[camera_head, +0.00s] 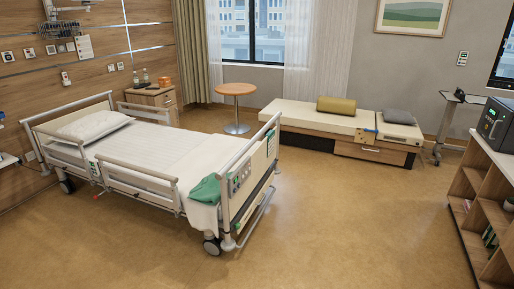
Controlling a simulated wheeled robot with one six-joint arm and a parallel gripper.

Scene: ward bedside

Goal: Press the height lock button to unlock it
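The hospital bed (165,150) stands left of centre with its foot end facing right. Its footboard (256,160) carries a light grey control panel (240,177) with small dark and greenish marks. A second small panel (271,146) sits further along the same board. The height lock button cannot be told apart from the other marks at this size, nor can its state. A green cloth (206,190) lies over the bed's near foot corner, left of the control panel. My gripper is not in view.
Open floor (340,220) lies right of the footboard. A round table (236,92) and a bench (310,117) with cushions stand behind. A bedside cabinet (152,98) stands beyond the bed. A shelf unit (485,215) and a wheeled stand (444,130) are at right.

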